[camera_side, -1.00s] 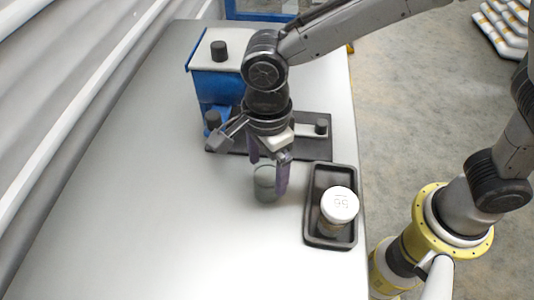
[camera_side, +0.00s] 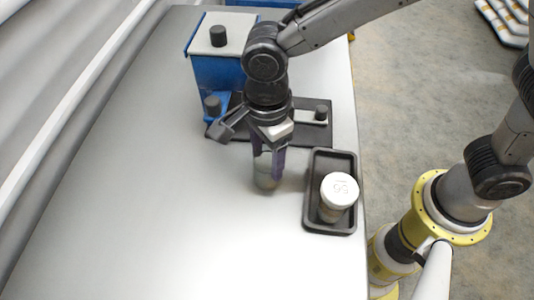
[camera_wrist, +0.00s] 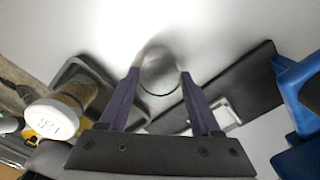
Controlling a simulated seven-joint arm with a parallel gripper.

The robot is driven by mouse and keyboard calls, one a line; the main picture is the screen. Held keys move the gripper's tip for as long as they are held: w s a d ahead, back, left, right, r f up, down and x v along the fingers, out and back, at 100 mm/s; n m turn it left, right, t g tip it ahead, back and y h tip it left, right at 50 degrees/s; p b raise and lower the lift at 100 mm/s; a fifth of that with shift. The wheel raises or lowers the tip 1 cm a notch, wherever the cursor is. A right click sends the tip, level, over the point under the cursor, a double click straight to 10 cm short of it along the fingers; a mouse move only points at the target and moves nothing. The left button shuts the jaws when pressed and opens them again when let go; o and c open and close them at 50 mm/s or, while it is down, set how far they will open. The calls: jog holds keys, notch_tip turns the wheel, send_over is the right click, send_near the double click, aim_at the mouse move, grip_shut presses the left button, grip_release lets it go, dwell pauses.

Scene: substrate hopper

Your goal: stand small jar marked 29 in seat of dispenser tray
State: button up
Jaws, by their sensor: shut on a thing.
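A small see-through greyish jar (camera_side: 265,182) stands upright at or very near the grey table surface. My gripper (camera_side: 269,168) points down with its purple fingers shut on this jar, one on each side. In the wrist view the jar (camera_wrist: 158,76) sits between the fingertips; no number on it can be read. A dark dispenser plate (camera_side: 294,135) lies behind the gripper at the foot of a blue dispenser (camera_side: 217,72). In the wrist view this plate (camera_wrist: 250,85) shows a pale square fitting (camera_wrist: 224,112), partly hidden by a finger.
A black rimmed tray (camera_side: 313,217) lies to the right of the gripper, near the table's right edge. A white-lidded jar (camera_side: 339,191) with a number, perhaps 56, stands in it. Black knobs rise from the dispenser and plate. The table in front and left is clear.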

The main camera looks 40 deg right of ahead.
jog(key=shift+r, duration=2.55)
jog(key=w+d+f+n, duration=0.1)
jog(key=w+d+n, duration=0.7)
jog(key=d, duration=0.6)
jog(key=w+d+f+n, duration=0.2)
jog(key=w+d+n, duration=0.6)
jog(key=d, duration=0.5)
jog(key=s+a+r+n, duration=0.1)
jog(key=s+a+r, duration=0.25)
jog(key=a, duration=0.35)
jog(key=s+a+r+n, duration=0.2)
jog(key=s+a+r, duration=0.15)
jog(key=a, duration=0.45)
jog(key=s+a+r+n, duration=0.1)
jog(key=s+a+r, duration=0.25)
jog(key=a, duration=0.35)
jog(key=s+a+f, duration=0.2)
jog(key=s+a, duration=0.1)
jog(key=a, duration=0.6)
jog(key=s+a+f, duration=0.2)
jog(key=s+a, duration=0.1)
jog(key=a, duration=0.7)
jog(key=shift+n, duration=0.4)
jog(key=shift+s+d+f, duration=0.1)
jog(key=shift+f, duration=1.9)
jog(key=shift+s+d+f, duration=0.1)
jog(key=shift+f, duration=1.9)
